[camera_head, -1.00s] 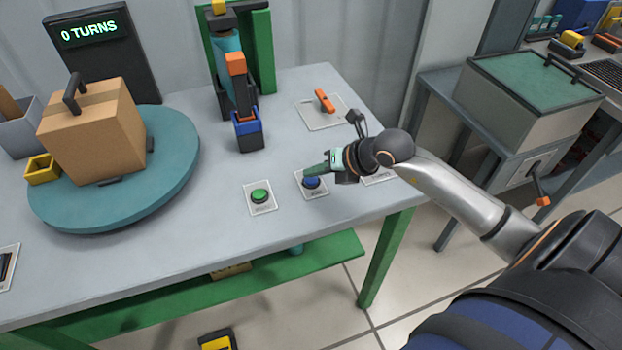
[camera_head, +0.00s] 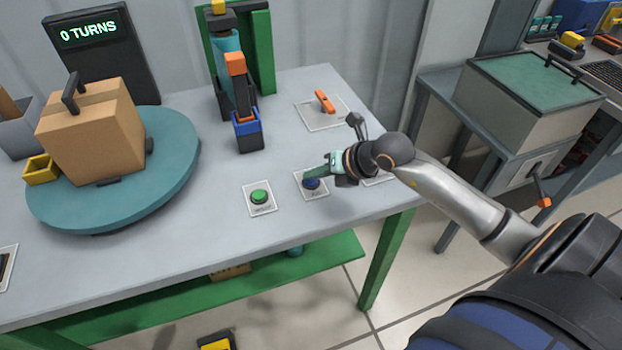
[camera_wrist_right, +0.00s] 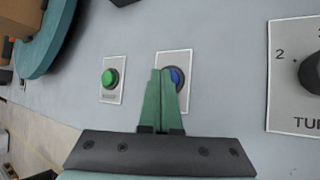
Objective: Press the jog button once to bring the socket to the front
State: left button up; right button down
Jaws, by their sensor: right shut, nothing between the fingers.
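A blue button (camera_head: 312,184) sits on a white plate near the table's front edge. It also shows in the right wrist view (camera_wrist_right: 176,78), partly hidden by my fingers. My right gripper (camera_head: 308,173) is shut and empty, with its green fingertips over the blue button. In the wrist view the closed fingertips (camera_wrist_right: 160,74) overlap the button's left side. I cannot tell whether they touch it. A green button (camera_head: 260,196) is on its own plate to the left. The button labels are too small to read. I cannot identify the socket for certain. My left gripper is not in view.
A teal turntable (camera_head: 178,185) carries a cardboard box (camera_head: 95,140) with a dark handle. A display (camera_head: 90,30) reads "0 TURNS". A dark dial (camera_wrist_right: 312,72) lies right of the buttons in the wrist view. An orange lever (camera_head: 324,101) stands behind my gripper.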

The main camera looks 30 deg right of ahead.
aim_at(315, 183)
jog(key=shift+f, duration=0.2)
dwell(0.3)
jog(key=shift+r+p, duration=0.65)
jog(key=shift+r, duration=0.2)
notch_tip(315, 183, up, 5)
jog(key=p, duration=0.4)
jog(key=shift+r, duration=0.1)
dwell(0.4)
